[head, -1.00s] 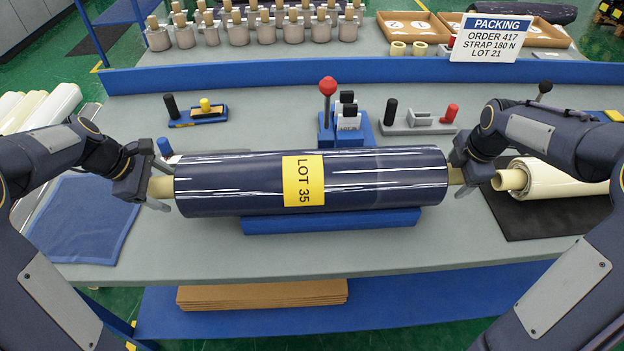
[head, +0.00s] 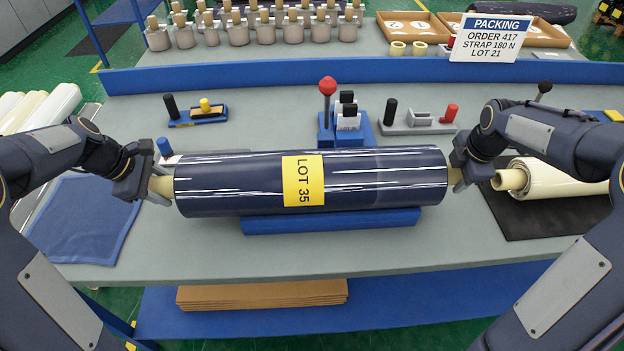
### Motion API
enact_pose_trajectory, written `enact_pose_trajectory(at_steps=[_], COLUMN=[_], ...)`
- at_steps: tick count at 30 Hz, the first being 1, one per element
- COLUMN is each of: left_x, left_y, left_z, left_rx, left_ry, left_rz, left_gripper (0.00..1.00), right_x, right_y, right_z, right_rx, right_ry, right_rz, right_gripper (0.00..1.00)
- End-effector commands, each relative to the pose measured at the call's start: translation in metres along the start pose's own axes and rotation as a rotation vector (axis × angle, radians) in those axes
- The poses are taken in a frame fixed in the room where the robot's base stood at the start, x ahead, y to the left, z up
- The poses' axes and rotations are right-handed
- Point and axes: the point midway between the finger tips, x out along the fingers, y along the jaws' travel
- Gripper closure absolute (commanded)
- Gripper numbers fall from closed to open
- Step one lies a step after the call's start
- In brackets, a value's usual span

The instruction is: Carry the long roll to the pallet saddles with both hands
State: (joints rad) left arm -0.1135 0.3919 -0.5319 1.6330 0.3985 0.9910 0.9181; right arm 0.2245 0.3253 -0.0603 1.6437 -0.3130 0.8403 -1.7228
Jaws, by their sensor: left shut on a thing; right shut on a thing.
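The long roll (head: 235,185) is dark blue, in glossy wrap, with a yellow LOT 35 label (head: 303,181). It lies level across the bench on a blue cradle (head: 330,222), with no clear gap seen between them. My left gripper (head: 160,187) is shut on the core stub at the roll's left end. My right gripper (head: 458,176) is shut on the core stub at its right end. The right fingers are partly hidden by the wrist. I cannot make out any pallet saddles in this view.
Behind the roll stand a red-knobbed lever (head: 327,88) on a blue block and a grey holder (head: 418,122). A cream roll (head: 560,182) lies on a black mat at right. A blue cloth (head: 85,220) lies at left. A packing sign (head: 490,38) stands at back.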

Motion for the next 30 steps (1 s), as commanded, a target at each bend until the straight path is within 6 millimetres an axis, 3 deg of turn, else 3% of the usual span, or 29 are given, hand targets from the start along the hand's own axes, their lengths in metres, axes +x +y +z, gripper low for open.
enact_pose_trajectory(at_steps=[11,30], left_x=[-0.005,-0.047], left_y=[0.003,0.014], left_z=[0.002,0.019], left_rx=[0.001,0.001], left_ry=[0.0,0.0], left_rz=[0.004,0.003], left_gripper=[1.0,1.0], right_x=[-0.006,-0.051], right_y=[0.003,0.015], right_z=[0.0,0.0], right_rx=[0.0,0.0], right_ry=[-0.001,-0.001], right_rz=[0.006,0.005], right_gripper=[1.0,1.0])
